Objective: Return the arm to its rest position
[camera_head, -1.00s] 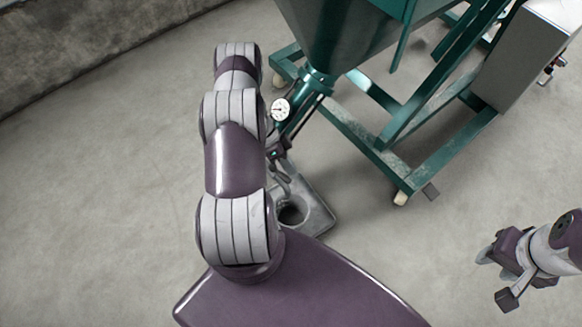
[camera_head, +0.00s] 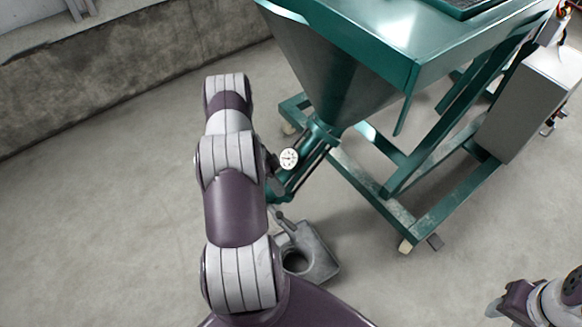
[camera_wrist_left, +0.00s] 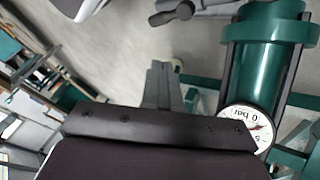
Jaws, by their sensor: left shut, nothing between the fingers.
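My left arm (camera_head: 235,205) rises from the bottom of the head view and bends away from me. It hides most of my left gripper (camera_head: 275,178); only a dark part shows beside the round gauge (camera_head: 289,158). In the left wrist view, the gripper's fingers (camera_wrist_left: 161,85) are shut and empty, pointing past the gauge (camera_wrist_left: 247,130), which reads about 0 bar. I cannot tell whether they touch anything. My right gripper (camera_head: 503,305) is at the bottom right, partly cut off; its opening cannot be made out.
The green hopper machine (camera_head: 345,75) stands close to the right of my left arm, with its frame (camera_head: 390,205) on casters. A grey box (camera_head: 528,105) is mounted at its right. A grey block with a round hole (camera_head: 322,262) lies below. Bare floor (camera_head: 100,190) is free at left.

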